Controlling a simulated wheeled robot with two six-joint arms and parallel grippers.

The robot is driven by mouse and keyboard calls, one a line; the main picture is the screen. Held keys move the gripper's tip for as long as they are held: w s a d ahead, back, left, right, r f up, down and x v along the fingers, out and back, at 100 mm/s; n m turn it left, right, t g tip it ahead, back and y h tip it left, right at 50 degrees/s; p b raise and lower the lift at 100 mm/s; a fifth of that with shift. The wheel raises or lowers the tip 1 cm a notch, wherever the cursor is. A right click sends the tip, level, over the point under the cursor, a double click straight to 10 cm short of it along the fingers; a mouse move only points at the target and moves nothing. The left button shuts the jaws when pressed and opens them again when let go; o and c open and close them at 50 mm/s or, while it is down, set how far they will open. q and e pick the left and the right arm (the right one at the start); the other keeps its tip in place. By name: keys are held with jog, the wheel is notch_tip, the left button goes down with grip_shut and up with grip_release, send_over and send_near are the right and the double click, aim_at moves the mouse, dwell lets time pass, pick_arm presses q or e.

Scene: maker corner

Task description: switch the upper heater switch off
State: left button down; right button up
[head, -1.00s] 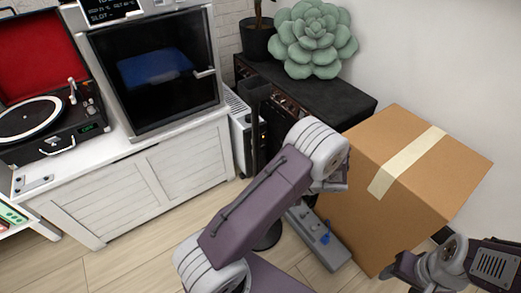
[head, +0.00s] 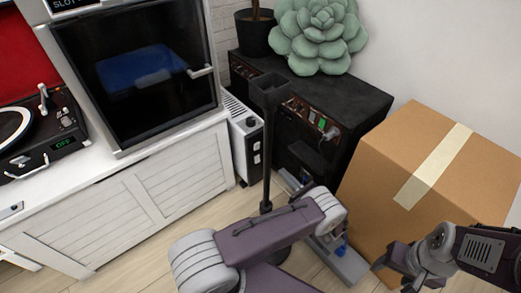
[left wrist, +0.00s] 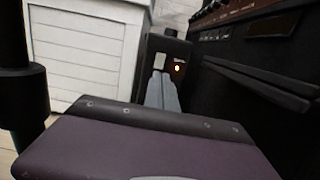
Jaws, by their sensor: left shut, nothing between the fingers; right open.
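The white heater (head: 241,140) stands between the white cabinet and the black amplifier. Its dark end panel has a knob (head: 251,122) at the top and small pale switches, the upper one (head: 257,146) above another. The panel also shows in the left wrist view (left wrist: 178,48), with a lit orange lamp. My left gripper (left wrist: 161,78) is shut and empty, its tips in front of this panel just below a pale rectangle. I cannot tell whether they touch. In the head view my left forearm hides most of that gripper. My right gripper (head: 395,272) is open, low by the cardboard box.
A thin black stand (head: 267,150) rises close in front of the heater. The black amplifier (head: 340,95) is right of the heater, the cardboard box (head: 385,165) further right. A grey pedal (head: 342,262) lies on the floor. The white cabinet (head: 165,190) is left.

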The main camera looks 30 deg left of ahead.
aim_at(257, 145)
pick_arm(q)
jog(key=b+x, duration=0.3)
jog(key=x, duration=0.3)
jog(key=b+x, duration=0.3)
jog(key=x, duration=0.4)
jog(key=shift+f, duration=0.2)
jog(key=shift+w+a+r+b, duration=0.1)
jog(key=shift+a+r+b, duration=0.2)
jog(key=shift+a, duration=0.15)
pick_arm(e)
notch_tip(257, 145, down, 6)
jog(key=shift+f, duration=0.25)
